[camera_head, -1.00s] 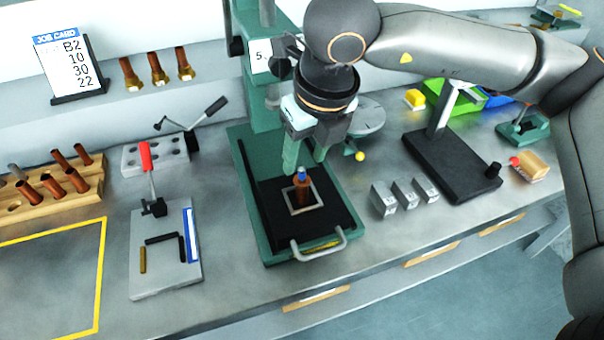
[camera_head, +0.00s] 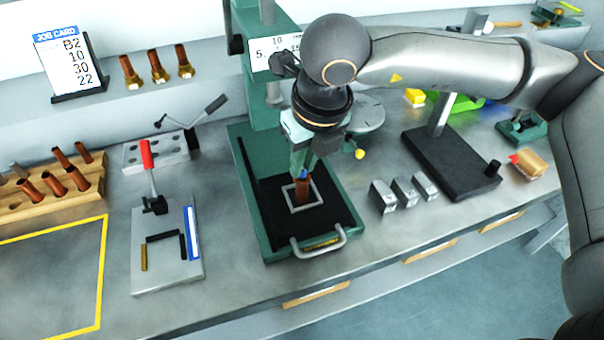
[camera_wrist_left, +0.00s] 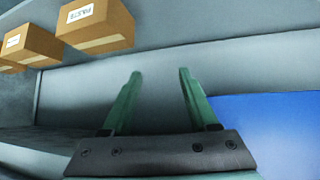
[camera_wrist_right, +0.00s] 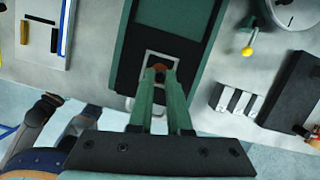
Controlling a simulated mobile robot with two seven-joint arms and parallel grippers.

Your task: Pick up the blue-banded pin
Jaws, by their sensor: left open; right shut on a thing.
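The blue-banded pin (camera_head: 302,188) is a copper-brown cylinder standing upright in a pale square frame on the black bed of the green press. Its blue band is mostly hidden by the fingers in the head view. My right gripper (camera_head: 304,168) comes down from above and is shut on the pin's upper part. In the right wrist view the fingertips (camera_wrist_right: 160,73) close around the pin top (camera_wrist_right: 160,67), inside the square frame. My left gripper (camera_wrist_left: 155,75) is open and empty in the left wrist view, away from the pin.
The green press (camera_head: 262,225) has its column behind the pin and a handle (camera_head: 318,243) in front. A clamp fixture (camera_head: 170,270) and a wooden rack (camera_head: 50,200) of pins stand left. Metal blocks (camera_head: 404,193) and a black stand (camera_head: 450,165) stand right.

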